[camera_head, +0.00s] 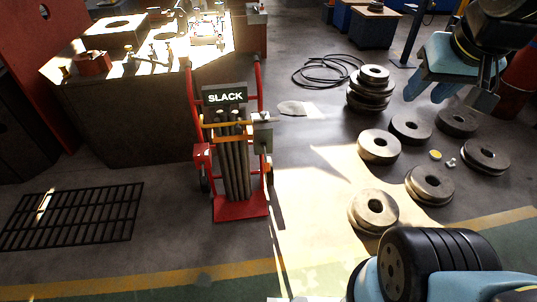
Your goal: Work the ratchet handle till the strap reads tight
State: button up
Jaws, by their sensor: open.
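A red hand truck (240,206) stands upright left of centre, holding a bundle of grey bars (235,170). A dark sign (225,96) on it reads SLACK. An orange strap (221,126) runs across the bars. A grey ratchet box (262,134) sits at the strap's right end, with what looks like a thin handle (288,120) sticking out to the right. My gripper (463,97) is at the upper right, pointing down, open and empty. It is well apart from the hand truck and the ratchet.
Several steel rollers (379,146) lie on the floor at right, below and around my gripper. A black hose coil (322,70) lies behind them. A workbench (120,130) stands behind the truck at left. A floor grate (70,216) is at lower left.

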aim_at(267, 169)
jog(key=u, duration=0.05)
jog(key=i, duration=0.95)
jog(key=z, duration=0.05)
